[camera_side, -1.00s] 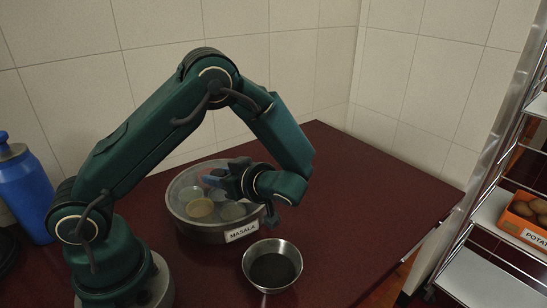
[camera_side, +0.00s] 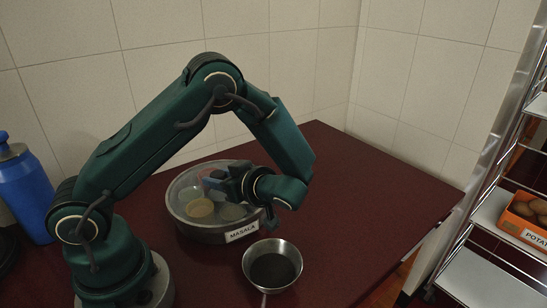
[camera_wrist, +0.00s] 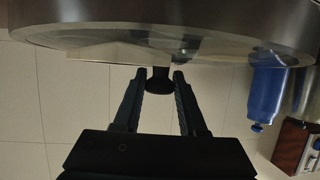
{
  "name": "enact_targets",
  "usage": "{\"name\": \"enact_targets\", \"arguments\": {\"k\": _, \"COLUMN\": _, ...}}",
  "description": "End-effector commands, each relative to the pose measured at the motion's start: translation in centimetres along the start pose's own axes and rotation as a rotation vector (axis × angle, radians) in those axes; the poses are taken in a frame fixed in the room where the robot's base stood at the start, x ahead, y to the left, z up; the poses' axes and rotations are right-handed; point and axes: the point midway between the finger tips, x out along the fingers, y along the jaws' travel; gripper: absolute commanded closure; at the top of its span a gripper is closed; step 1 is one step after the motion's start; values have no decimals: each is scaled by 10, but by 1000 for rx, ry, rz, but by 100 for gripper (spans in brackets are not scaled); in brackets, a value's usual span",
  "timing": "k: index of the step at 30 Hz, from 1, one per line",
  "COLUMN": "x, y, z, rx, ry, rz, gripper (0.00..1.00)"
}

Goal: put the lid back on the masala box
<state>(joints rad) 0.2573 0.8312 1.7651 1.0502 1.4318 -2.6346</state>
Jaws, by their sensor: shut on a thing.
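The masala box (camera_side: 205,236) is a round steel tin with a white MASALA label, on the dark red counter beside my arm. A clear lid (camera_side: 185,187) lies over its top, and small round spice cups show through it. In the wrist view the lid (camera_wrist: 75,42) spans the top of the picture against the steel wall of the box (camera_wrist: 160,10). My gripper (camera_side: 222,182) is above the lid, with its fingers (camera_wrist: 161,76) shut on the dark lid knob (camera_wrist: 159,84). I cannot tell whether the rim is fully seated all around.
A steel bowl (camera_side: 272,250) with dark contents stands just in front of the box. A blue bottle (camera_side: 24,190) stands at the left. A metal rack (camera_side: 490,270) with an orange potato crate (camera_side: 522,216) is at the right. The counter's right side (camera_side: 370,190) is clear.

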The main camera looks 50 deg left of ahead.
Motion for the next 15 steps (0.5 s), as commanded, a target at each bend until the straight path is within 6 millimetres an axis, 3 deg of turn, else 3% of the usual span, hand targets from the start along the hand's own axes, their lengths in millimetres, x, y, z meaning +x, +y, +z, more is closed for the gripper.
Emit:
{"name": "enact_targets", "arguments": {"k": 7, "x": 0, "y": -1, "z": 6, "rx": 4, "ry": -16, "rz": -2, "gripper": 100}}
{"name": "enact_targets", "arguments": {"k": 8, "x": 0, "y": -1, "z": 6, "rx": 5, "ry": -16, "rz": -3, "gripper": 48}}
{"name": "enact_targets", "arguments": {"k": 9, "x": 0, "y": -1, "z": 6, "rx": 4, "ry": -16, "rz": -3, "gripper": 33}}
{"name": "enact_targets", "arguments": {"k": 10, "x": 0, "y": -1, "z": 6, "rx": 4, "ry": -16, "rz": -3, "gripper": 25}}
{"name": "enact_targets", "arguments": {"k": 15, "x": 0, "y": 0, "z": 5, "rx": 3, "ry": -16, "rz": 0, "gripper": 25}}
